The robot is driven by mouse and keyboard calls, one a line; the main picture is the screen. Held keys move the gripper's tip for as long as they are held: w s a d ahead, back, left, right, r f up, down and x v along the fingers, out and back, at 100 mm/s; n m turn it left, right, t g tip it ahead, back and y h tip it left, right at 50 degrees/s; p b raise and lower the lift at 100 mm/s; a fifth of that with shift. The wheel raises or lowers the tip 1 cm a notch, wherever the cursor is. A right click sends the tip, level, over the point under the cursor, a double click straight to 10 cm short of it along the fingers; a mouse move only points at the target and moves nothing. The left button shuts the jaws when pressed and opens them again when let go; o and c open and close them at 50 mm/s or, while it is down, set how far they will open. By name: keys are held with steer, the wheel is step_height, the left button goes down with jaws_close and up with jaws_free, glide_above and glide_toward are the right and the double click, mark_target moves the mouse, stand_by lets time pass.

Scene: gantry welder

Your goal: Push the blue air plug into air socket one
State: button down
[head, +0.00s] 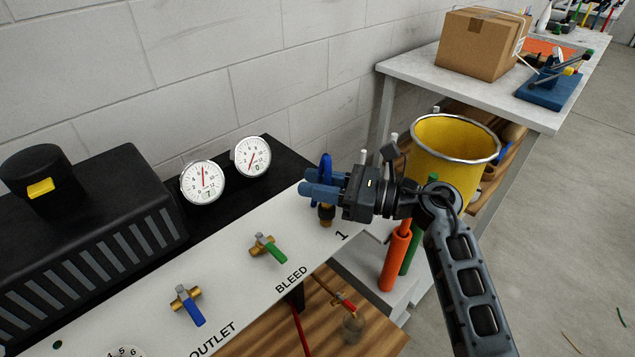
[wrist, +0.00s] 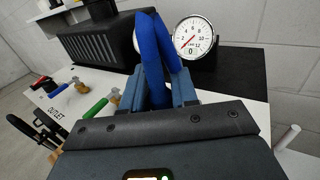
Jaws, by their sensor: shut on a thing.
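My gripper (head: 316,190) is shut on the blue air plug, over the right end of the white panel. The plug's body is mostly hidden between the blue fingers; its blue hose (head: 326,163) loops up above them. In the wrist view the blue hose (wrist: 153,50) rises between the fingers. Air socket one (head: 326,215) is a brass fitting beside the printed "1", directly below the fingers in the head view. The fingers cover its top, so I cannot tell whether plug and socket touch.
A green-handled bleed valve (head: 268,248) and a blue-handled outlet valve (head: 187,304) stand on the white panel (head: 235,290) to the left. Two gauges (head: 203,182) are behind. A yellow bucket (head: 450,160) and an orange cylinder (head: 395,260) are to the right, near my arm.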

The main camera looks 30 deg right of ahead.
steer(key=c, duration=0.8)
jaws_free()
steer(key=shift+f, duration=0.1)
steer(key=b+v, duration=0.1)
steer(key=v, duration=0.7)
steer(key=shift+a, duration=0.1)
steer(key=s+a+r+m+t+h, duration=0.1)
steer(key=s+a+m+t+h, duration=0.2)
steer(key=s+m, duration=0.55)
steer(key=s+a+r+m+t, duration=0.1)
steer(key=s+a+m+t, duration=0.35)
steer(key=s+m, duration=0.45)
steer(key=shift+s+d+f+m+g+h, duration=0.65)
steer(key=shift+s+m+h, duration=1.1)
steer(key=shift+s+m, duration=2.2)
steer(key=shift+s+d+f+m+g+h, duration=0.7)
steer(key=shift+s+m+h, duration=1.35)
steer(key=shift+m, duration=3.35)
steer(key=shift+s+d+f+m+g+h, duration=0.2)
steer(key=shift+s+f+m+g+h, duration=0.7)
steer(key=shift+s+m, duration=3.2)
steer(key=shift+w+r+m+h, duration=0.35)
steer(key=shift+w+m+h, duration=0.15)
steer(key=shift+w+m, duration=0.1)
